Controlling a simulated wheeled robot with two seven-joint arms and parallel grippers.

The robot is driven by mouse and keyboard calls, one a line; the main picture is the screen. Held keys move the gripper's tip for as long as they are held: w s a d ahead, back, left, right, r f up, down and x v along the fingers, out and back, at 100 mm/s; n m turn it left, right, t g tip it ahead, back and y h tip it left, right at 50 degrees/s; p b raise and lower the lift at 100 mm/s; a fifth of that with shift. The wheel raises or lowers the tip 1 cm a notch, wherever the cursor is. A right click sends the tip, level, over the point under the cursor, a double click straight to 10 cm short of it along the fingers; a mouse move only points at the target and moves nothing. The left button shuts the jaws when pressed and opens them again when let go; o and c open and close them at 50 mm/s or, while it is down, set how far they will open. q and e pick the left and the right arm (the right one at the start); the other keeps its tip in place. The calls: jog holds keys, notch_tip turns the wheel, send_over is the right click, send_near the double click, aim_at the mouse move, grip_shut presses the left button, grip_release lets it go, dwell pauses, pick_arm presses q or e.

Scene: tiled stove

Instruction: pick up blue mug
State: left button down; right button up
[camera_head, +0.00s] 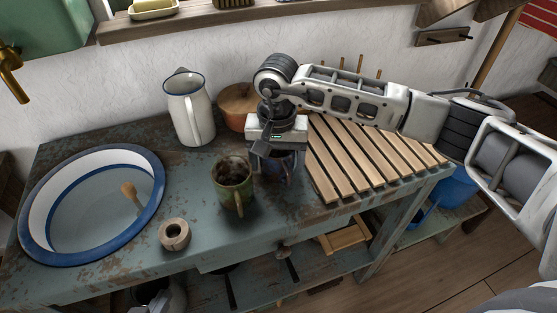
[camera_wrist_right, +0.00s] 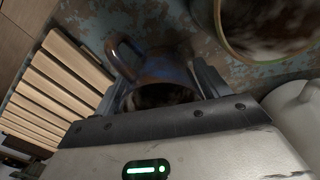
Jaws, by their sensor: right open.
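The blue mug (camera_head: 280,172) stands on the worn blue-green table, mostly hidden under my right gripper (camera_head: 277,155) in the head view. In the right wrist view, the blue mug (camera_wrist_right: 155,72) lies between the two fingers of my right gripper (camera_wrist_right: 160,92), its handle toward the upper left. The right gripper is open and points down, with its fingers on either side of the mug. I cannot tell whether they touch it. My left gripper is not in view.
A green-brown mug (camera_head: 233,188) stands close on the left. A white pitcher (camera_head: 190,110) and a copper pot (camera_head: 235,107) are behind. A slatted wooden rack (camera_head: 345,165) lies right. A blue-rimmed basin (camera_head: 75,215) and a small ring-shaped object (camera_head: 174,235) are left.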

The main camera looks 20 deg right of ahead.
jog(key=shift+c, duration=0.2)
jog(key=c, duration=0.7)
jog(key=shift+c, duration=0.2)
jog(key=shift+r, duration=0.5)
notch_tip(320, 180, up, 2)
jog(key=shift+r, duration=0.15)
jog(key=s+a+r+b, duration=0.2)
jog(key=s+a+r, duration=0.2)
jog(key=s+r, duration=0.5)
jog(key=s, duration=0.4)
jog(key=shift+s+r, duration=0.2)
jog(key=shift+r, duration=0.2)
